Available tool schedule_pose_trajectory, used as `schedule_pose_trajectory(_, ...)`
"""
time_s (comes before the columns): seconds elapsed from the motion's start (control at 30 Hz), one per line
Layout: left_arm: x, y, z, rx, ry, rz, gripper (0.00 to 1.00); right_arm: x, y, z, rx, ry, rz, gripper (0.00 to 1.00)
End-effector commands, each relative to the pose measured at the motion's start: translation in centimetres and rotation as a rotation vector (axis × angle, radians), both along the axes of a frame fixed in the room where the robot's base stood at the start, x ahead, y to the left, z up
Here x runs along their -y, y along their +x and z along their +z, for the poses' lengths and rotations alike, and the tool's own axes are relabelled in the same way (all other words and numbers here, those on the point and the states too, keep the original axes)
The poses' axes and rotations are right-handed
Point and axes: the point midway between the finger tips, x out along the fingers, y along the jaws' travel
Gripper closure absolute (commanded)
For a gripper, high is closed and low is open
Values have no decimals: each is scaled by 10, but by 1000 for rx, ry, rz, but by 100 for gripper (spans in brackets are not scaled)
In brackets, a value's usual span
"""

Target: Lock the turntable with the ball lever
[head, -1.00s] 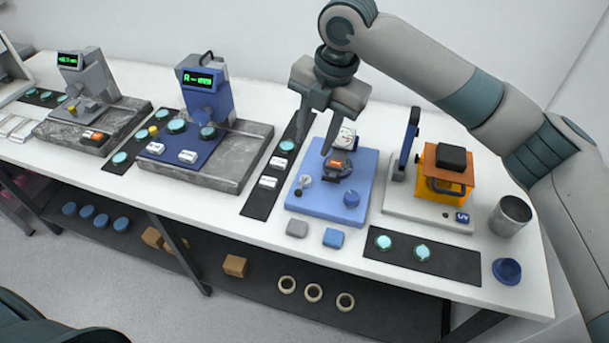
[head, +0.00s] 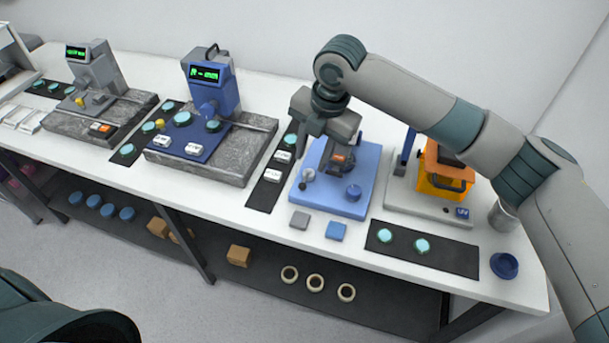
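The blue base plate (head: 330,206) of the turntable device stands on the bench right of centre. On it, the turntable (head: 335,170) carries a small dark part with an orange label (head: 339,158). A lever with a pale ball (head: 308,175) is at the plate's left side, and a blue knob (head: 353,193) is at its front right. My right gripper (head: 322,148) hangs over the back left of the plate, fingers down, apart and empty. It hides the back of the device. It appears above and behind the ball, not touching it. My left gripper is not in view.
A grey block (head: 299,220) and a blue block (head: 336,230) lie in front of the plate. A dark mat (head: 263,193) is to the left, and an orange UV unit (head: 443,182) to the right. A blue instrument (head: 211,95) stands farther left.

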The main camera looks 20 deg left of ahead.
Motion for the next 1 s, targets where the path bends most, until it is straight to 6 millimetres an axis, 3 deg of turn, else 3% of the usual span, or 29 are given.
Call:
schedule_pose_trajectory(0.5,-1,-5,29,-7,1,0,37,-16,3,-83,-2,0,-1,65)
schedule_pose_trajectory(0.7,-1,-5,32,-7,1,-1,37,-19,4,-98,-1,0,1,65)
schedule_pose_trajectory(1.0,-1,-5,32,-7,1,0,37,-19,4,-101,0,1,1,65)
